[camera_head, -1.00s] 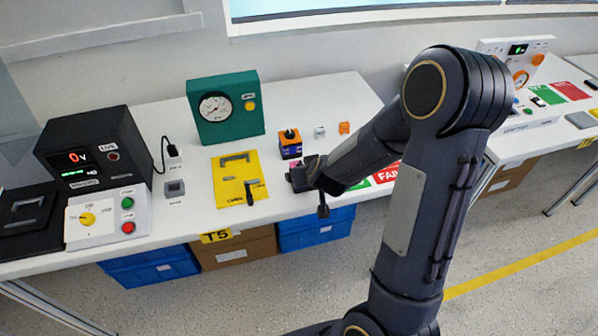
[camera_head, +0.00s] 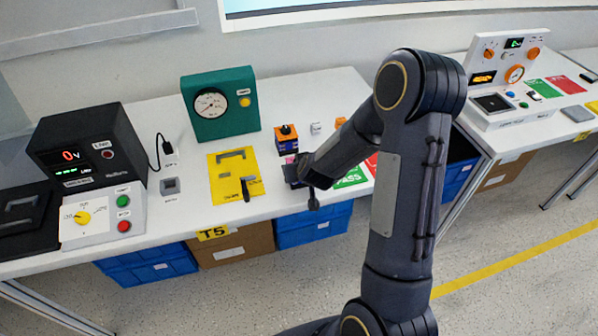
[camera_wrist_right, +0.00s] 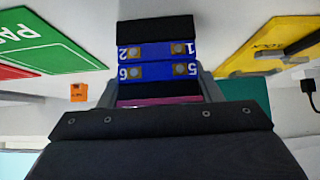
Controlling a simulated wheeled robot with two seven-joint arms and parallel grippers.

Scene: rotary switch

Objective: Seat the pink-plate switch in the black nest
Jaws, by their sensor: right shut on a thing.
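My right gripper (camera_head: 293,173) is shut on the pink-plate switch, over the front part of the white bench. In the right wrist view the switch (camera_wrist_right: 157,62) shows blue terminal blocks numbered 1, 2, 5 and 6, black parts and a pink strip (camera_wrist_right: 160,101) between my fingers. In the head view my gripper hides most of it. A small grey square fixture with a dark middle (camera_head: 170,186) stands on the bench to the left, beyond the yellow plate. I cannot tell whether it is the black nest. My left gripper is not in view.
A switch with an orange top (camera_head: 286,133) stands just behind my gripper. The yellow plate (camera_head: 222,170) with a black lever lies to its left. A green gauge box (camera_head: 222,106) stands behind. A green PASS card (camera_head: 351,178) lies to the right.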

